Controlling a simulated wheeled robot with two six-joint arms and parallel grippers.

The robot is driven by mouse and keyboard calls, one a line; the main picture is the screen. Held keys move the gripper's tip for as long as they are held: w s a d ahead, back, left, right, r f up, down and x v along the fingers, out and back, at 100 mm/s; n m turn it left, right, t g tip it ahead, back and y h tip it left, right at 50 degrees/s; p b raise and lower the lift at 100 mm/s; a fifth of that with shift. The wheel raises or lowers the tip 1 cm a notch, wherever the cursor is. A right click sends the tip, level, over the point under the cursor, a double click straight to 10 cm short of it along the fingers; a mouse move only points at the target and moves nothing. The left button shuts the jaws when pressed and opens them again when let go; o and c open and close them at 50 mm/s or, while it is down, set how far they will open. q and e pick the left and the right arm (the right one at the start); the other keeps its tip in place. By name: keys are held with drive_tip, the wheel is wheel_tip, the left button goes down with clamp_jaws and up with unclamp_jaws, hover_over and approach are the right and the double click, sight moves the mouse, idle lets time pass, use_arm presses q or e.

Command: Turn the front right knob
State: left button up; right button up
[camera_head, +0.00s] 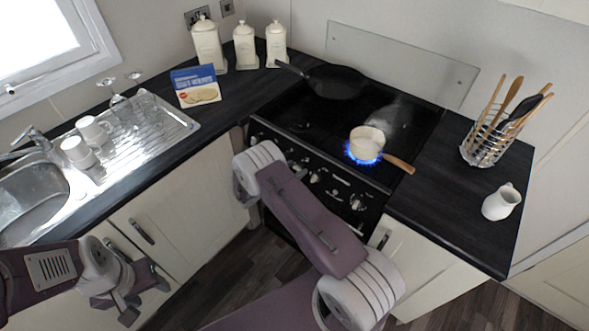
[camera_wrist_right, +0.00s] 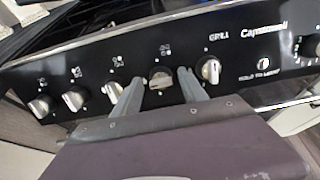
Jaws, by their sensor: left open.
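The black stove front carries a row of silver knobs. In the right wrist view, one knob (camera_wrist_right: 161,78) sits between the two fingers of my right gripper (camera_wrist_right: 160,86), with a small gap on each side. The fingers are open around it. Its burner symbol is too small to read. Neighbouring knobs are to its left (camera_wrist_right: 115,92) and right (camera_wrist_right: 209,70). In the head view my right arm hides part of the knob row and the right gripper. My left gripper (camera_head: 128,290) is open and empty, low before the cabinets at lower left.
A small pot (camera_head: 367,142) with a wooden handle stands over a lit blue flame (camera_head: 358,157). A dark pan (camera_head: 335,81) is at the back left of the hob (camera_head: 300,115). A utensil rack (camera_head: 487,145) and white jug (camera_head: 501,203) stand on the right counter.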

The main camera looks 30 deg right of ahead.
clamp_jaws()
drive_tip(key=shift+f+m+b, duration=0.15)
drive_tip(key=shift+m+b, duration=0.75)
drive_tip(key=m+b, duration=0.7)
drive_tip(key=shift+f+b, duration=0.15)
drive_tip(key=shift+b, duration=0.25)
drive_tip(key=m+b, duration=0.7)
drive_tip(key=b, duration=0.4)
drive_tip(key=shift+s+m+g, duration=0.1)
drive_tip(key=shift+m+g, duration=0.3)
drive_tip(key=shift+r+m+b, duration=0.2)
drive_tip(key=shift+m+b, duration=0.7)
drive_tip(key=shift+b, duration=0.35)
